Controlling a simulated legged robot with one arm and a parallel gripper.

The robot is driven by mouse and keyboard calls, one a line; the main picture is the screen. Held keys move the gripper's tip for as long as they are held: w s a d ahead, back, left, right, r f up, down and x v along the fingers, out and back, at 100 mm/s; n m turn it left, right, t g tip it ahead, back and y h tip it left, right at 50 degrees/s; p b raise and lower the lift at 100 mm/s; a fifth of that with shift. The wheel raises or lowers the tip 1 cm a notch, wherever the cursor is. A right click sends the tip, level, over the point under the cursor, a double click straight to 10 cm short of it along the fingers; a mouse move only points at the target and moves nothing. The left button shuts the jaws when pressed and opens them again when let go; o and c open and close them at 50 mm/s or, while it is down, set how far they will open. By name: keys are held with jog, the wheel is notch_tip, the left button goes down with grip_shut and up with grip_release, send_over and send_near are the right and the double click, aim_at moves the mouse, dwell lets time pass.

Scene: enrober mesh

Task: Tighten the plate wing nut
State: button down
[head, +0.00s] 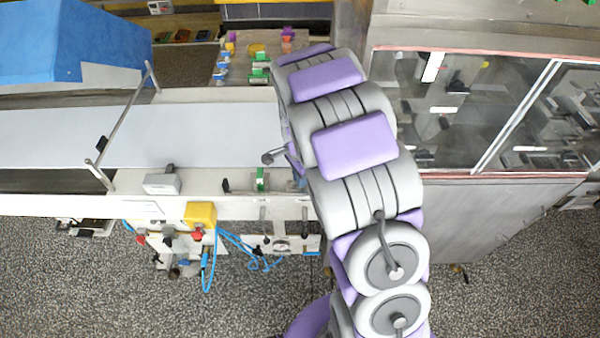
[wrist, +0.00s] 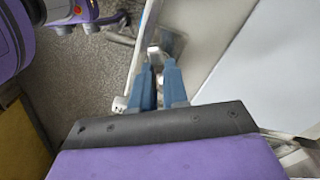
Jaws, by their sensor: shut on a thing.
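My gripper (wrist: 159,67) shows in the wrist view with its two blue fingers close together, shut on a small pale metallic piece (wrist: 154,51) at the fingertips. This piece is at the place of the plate wing nut, but its wing shape is too small and blurred to make out. It sits beside the edge of a white panel (wrist: 207,45). In the head view my own arm covers the gripper and the wing nut, so neither shows there.
In the head view a white belt (head: 190,133) runs left from under my arm. A glazed metal cabinet (head: 500,210) stands at the right. Speckled floor lies below.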

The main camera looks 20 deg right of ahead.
jog(key=m+p, duration=0.2)
jog(key=m, duration=0.1)
jog(key=shift+r+p, duration=0.25)
jog(key=shift+p, duration=0.15)
jog(key=shift+w+f+m+p, duration=0.1)
jog(key=shift+m+p, duration=0.6)
jog(key=shift+m, duration=0.4)
jog(key=shift+m+p, duration=0.4)
jog(key=shift+m, duration=0.1)
jog(key=c, duration=1.2)
grip_release()
jog(key=shift+a+f, duration=0.1)
jog(key=shift+o, duration=0.2)
notch_tip(320, 180, up, 17)
jog(key=p, duration=0.1)
